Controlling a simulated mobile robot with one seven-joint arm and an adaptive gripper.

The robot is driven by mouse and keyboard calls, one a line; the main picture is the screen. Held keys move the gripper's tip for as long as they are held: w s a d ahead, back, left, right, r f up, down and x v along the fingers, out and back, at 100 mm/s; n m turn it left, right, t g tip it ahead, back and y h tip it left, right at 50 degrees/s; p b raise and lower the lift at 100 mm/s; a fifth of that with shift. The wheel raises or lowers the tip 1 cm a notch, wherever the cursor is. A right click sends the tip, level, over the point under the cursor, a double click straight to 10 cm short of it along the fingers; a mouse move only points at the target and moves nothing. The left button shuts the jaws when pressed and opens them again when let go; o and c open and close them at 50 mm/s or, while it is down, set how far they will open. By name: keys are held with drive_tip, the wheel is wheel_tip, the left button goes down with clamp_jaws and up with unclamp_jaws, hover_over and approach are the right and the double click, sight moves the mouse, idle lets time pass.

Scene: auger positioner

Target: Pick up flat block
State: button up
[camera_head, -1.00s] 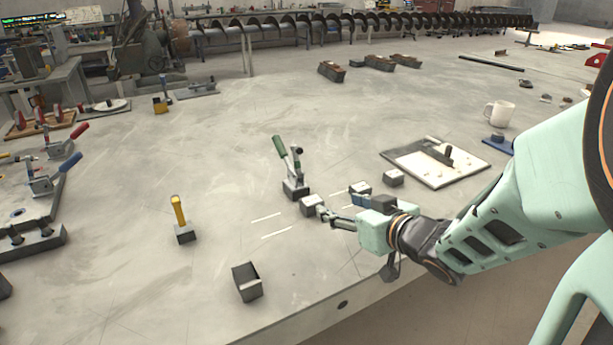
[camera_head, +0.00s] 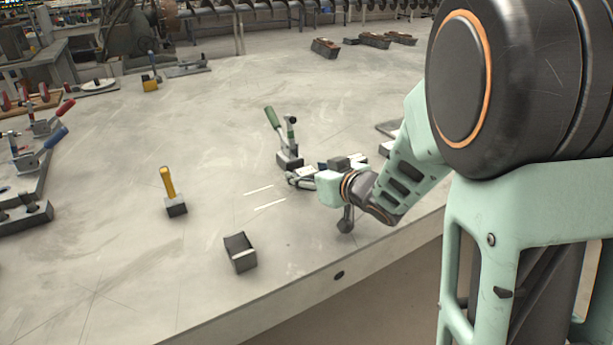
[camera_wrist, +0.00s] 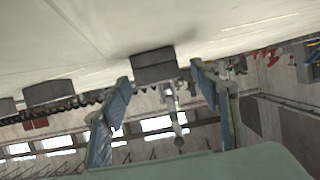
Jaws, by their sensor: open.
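My gripper (camera_head: 297,181) is open, low over the table, with its fingers pointing left towards the green-handled toggle clamp. In the wrist view the picture is upside down and the two blue-grey fingers (camera_wrist: 158,103) stand apart.
The toggle clamp (camera_head: 288,150) stands close beyond my gripper. The table's front edge runs below my arm.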

drive_tip(key=shift+r, duration=0.1)
drive_tip(key=c, duration=1.6)
drive_tip(key=shift+o, duration=0.2)
drive_tip(key=shift+r, duration=0.15)
